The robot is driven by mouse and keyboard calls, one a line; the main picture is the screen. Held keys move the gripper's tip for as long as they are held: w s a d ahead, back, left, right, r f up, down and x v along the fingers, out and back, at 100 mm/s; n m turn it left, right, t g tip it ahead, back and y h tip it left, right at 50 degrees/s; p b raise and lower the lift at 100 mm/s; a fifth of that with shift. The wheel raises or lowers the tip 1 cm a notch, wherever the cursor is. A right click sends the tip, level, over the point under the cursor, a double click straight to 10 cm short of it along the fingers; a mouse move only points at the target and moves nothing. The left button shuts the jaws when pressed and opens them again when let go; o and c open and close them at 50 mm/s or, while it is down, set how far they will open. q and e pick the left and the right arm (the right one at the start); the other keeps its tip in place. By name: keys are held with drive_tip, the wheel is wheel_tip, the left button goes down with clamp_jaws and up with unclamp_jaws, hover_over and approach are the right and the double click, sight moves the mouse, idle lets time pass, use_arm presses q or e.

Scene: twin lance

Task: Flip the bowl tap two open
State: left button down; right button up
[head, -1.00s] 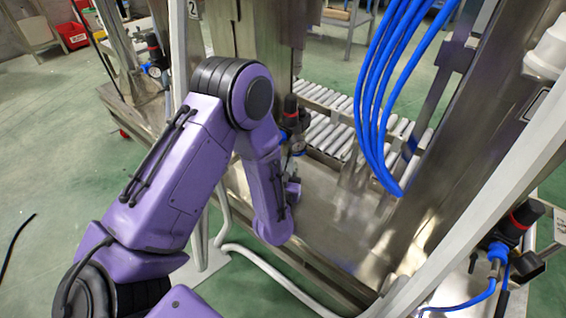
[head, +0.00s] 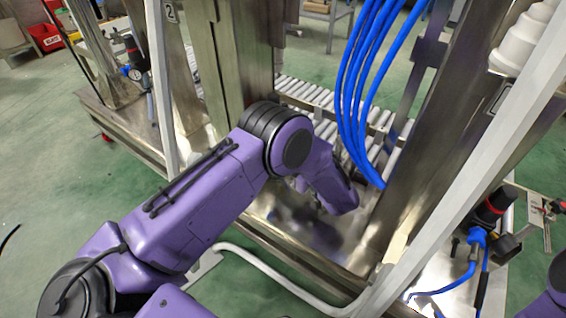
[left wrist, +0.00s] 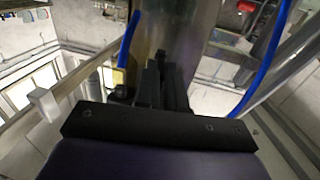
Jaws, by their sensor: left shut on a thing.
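My left arm reaches across the head view, and its wrist end (head: 335,190) points down over the steel deck. The left gripper is hidden behind it there. In the left wrist view the left gripper's dark fingers (left wrist: 160,82) are close together in front of a steel column (left wrist: 170,35). They are shut on a narrow dark part, which I take to be the handle of bowl tap two; the fingers cover most of it. The tap's body and its angle cannot be made out. My right gripper is not in view.
Blue hoses (head: 360,90) hang close to the right of my left wrist. A steel post (head: 240,60) marked near a "2" stands behind the arm. A pale frame bar (head: 470,190) slants across the right side. Rollers (head: 310,95) lie behind.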

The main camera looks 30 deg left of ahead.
use_arm(q)
drive_tip(key=n+g, duration=0.1)
drive_tip(key=g+b, duration=0.1)
drive_tip(key=shift+w+d+f+n+g+y, duration=0.1)
drive_tip(key=shift+w+n+g+y, duration=0.2)
drive_tip(key=shift+w+n+g, duration=0.1)
idle(0.3)
drive_tip(key=c, duration=1.2)
unclamp_jaws()
